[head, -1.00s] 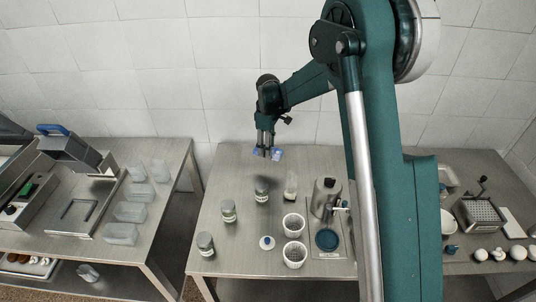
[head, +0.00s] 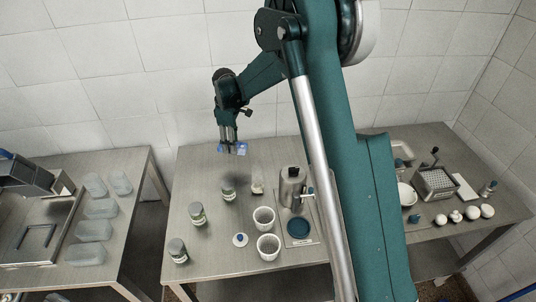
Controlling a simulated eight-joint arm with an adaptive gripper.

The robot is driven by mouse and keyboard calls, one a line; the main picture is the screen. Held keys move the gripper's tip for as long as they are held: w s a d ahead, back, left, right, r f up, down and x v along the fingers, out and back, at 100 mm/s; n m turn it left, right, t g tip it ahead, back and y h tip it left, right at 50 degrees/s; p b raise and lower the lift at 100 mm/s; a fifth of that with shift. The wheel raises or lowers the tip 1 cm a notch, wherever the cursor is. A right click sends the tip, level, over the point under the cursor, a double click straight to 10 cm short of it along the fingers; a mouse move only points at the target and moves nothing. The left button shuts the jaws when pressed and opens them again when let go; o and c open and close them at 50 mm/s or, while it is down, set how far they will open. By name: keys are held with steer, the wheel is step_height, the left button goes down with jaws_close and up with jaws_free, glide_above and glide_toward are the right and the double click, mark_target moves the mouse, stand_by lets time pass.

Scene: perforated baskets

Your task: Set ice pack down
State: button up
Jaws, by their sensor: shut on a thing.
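The ice pack (head: 241,148) is a small blue and pale, flat item in the head view. My gripper (head: 230,147) is shut on it and points down. It holds the ice pack near the back edge of the middle metal table (head: 190,220). I cannot tell exactly how high the ice pack is, but a soft shadow lies on the table below and in front of it. The fingers hide part of the ice pack.
Several grey-lidded jars (head: 197,213), two white perforated baskets (head: 268,246) and a metal machine (head: 292,188) stand on the middle table. Clear containers (head: 93,230) sit on the left table. White round items (head: 472,212) lie at right. The middle table's back left is clear.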

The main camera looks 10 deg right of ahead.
steer(key=d+n, duration=0.3)
steer(key=d, duration=2.2)
steer(key=shift+r+n, duration=0.15)
steer(key=shift+n, duration=0.25)
steer(key=shift+s, duration=0.1)
steer(key=shift+f, duration=3.1)
steer(key=shift+f, duration=0.1)
steer(key=shift+f, duration=1.8)
steer(key=shift+f, duration=0.2)
steer(key=o, duration=1)
